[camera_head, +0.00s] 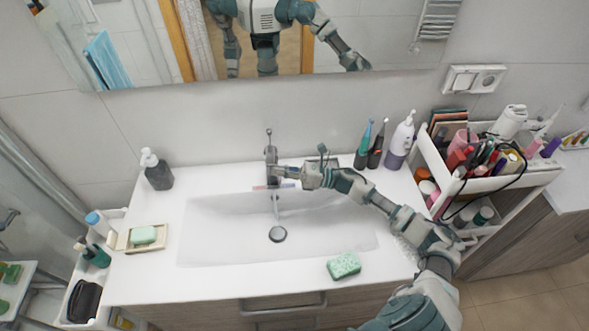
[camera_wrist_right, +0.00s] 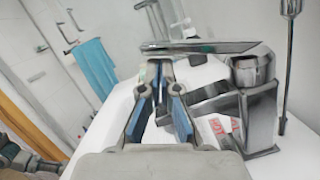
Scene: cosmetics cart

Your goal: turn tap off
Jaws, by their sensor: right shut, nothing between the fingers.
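The metal tap (camera_head: 271,153) stands at the back edge of the white sink (camera_head: 225,225). A thin pale streak below its spout looks like running water (camera_head: 276,205). In the right wrist view the tap body (camera_wrist_right: 260,105) is at the right, and its flat lever (camera_wrist_right: 200,47) extends left above my fingertips. My right gripper (camera_head: 283,173) is beside the tap on its right, at about spout height. In the wrist view its blue-padded fingers (camera_wrist_right: 160,75) are shut and empty just under the lever; I cannot tell whether they touch it. My left gripper is not in view.
A green sponge (camera_head: 344,265) lies at the front right of the counter. A soap dish (camera_head: 142,237) and dark bottle (camera_head: 157,171) are at the left. Bottles (camera_head: 400,141) and a filled cosmetics cart (camera_head: 500,185) stand at the right. A mirror (camera_head: 240,45) hangs behind.

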